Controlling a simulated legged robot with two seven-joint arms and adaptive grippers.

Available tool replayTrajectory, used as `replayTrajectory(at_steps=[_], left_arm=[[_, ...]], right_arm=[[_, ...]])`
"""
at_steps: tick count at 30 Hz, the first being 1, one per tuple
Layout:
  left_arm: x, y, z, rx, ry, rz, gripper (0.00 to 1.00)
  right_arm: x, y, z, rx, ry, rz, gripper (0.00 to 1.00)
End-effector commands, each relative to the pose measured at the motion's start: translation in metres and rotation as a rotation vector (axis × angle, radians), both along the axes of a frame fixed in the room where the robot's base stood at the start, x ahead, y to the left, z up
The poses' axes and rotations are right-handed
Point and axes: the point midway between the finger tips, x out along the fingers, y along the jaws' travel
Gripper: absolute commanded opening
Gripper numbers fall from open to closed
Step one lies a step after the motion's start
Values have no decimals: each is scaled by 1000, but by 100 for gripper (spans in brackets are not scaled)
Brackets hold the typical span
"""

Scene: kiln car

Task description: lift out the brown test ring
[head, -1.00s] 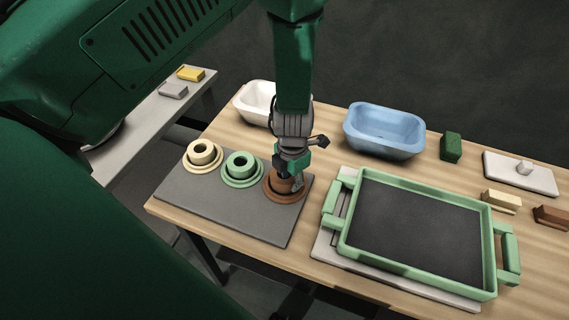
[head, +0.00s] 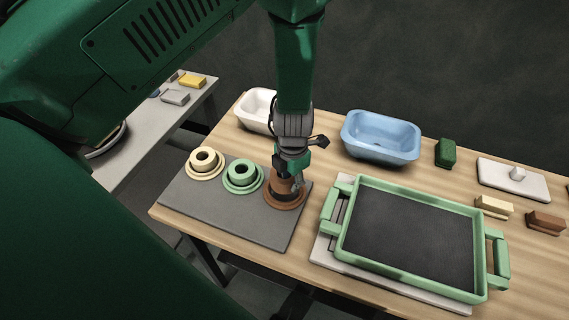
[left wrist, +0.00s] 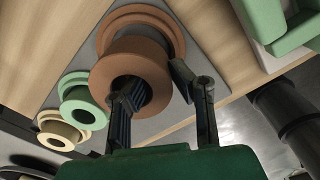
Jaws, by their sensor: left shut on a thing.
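The brown test ring (head: 281,187) is in my left gripper (head: 291,178), above a brown dish-like base (head: 287,204) at the right end of a grey board (head: 225,208). In the left wrist view the ring (left wrist: 115,62) shows large, with one finger of the gripper (left wrist: 157,84) inside its hole and the other outside its wall. The ring looks a little raised from its base (left wrist: 148,22). A green ring (head: 242,173) and a cream ring (head: 205,160) sit on their own bases to the left. My right gripper is not in view.
A green-rimmed tray (head: 345,240) with a dark floor stands close on the right. Behind are a white basin (head: 255,108) and a blue basin (head: 381,137). Small blocks and a white lidded plate (head: 513,181) lie at the right. A side table (head: 150,125) stands at the left.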

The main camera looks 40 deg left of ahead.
Motion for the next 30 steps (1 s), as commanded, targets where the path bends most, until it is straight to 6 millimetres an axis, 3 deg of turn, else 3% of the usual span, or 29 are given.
replayTrajectory(at_steps=[21, 30], left_arm=[[0, 0, 38, 1, 0, 0, 0], [0, 0, 40, 1, 0, -1, 0]], right_arm=[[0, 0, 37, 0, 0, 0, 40], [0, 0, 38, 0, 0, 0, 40]])
